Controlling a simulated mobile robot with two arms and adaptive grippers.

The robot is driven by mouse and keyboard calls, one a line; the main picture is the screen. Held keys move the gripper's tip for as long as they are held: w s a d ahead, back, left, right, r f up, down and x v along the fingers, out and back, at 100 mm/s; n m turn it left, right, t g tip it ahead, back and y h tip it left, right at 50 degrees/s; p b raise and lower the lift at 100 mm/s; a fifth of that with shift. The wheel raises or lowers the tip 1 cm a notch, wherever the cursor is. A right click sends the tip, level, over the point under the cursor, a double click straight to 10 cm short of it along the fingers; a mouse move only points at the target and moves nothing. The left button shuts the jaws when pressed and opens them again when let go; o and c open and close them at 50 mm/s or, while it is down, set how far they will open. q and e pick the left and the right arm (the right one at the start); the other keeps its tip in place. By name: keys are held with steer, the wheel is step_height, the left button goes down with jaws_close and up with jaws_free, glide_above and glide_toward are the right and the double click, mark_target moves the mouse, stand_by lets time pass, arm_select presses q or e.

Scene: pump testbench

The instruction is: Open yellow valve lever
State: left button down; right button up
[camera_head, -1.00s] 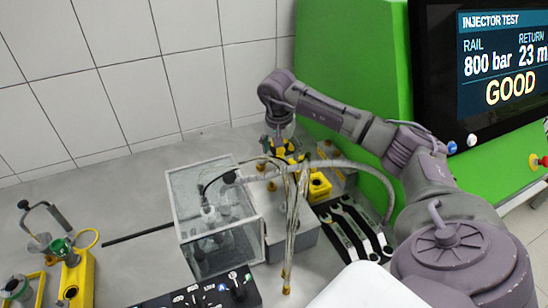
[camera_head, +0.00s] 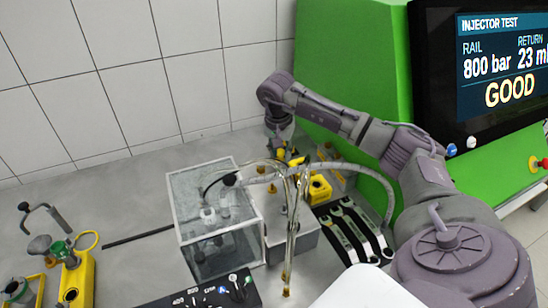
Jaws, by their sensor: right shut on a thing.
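My right gripper (camera_head: 283,157) hangs from the purple-grey arm, pointing down behind the pump block. It is shut on a small yellow part, which appears to be the yellow valve lever (camera_head: 298,161). Most of the lever is hidden by the gripper and by the hoses in front, so its exact angle is hard to tell. My left gripper is not in view.
A clear box (camera_head: 212,220) with an injector stands left of the metal block (camera_head: 292,240). A grey hose (camera_head: 362,172) and thin lines arch over it. Wrenches (camera_head: 352,230) lie right, beside the green cabinet (camera_head: 350,60). The screen (camera_head: 505,55) reads GOOD.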

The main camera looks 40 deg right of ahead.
steer(key=shift+w+d+f, duration=0.1)
steer(key=shift+w+d, duration=0.05)
steer(key=shift+w, duration=0.55)
steer(key=shift+c, duration=0.6)
steer(key=shift+w, duration=0.1)
steer(key=shift+w+a, duration=0.25)
steer(key=shift+w, duration=0.25)
steer(key=shift+w+a, duration=0.2)
steer(key=shift+w, duration=0.3)
steer(key=shift+c, duration=0.2)
steer(key=shift+w+a+r, duration=0.15)
steer(key=shift+w+a, duration=0.05)
steer(key=shift+w, duration=0.3)
steer(key=shift+w+a+r, duration=0.1)
steer(key=shift+w+a, duration=0.05)
steer(key=shift+w, duration=0.35)
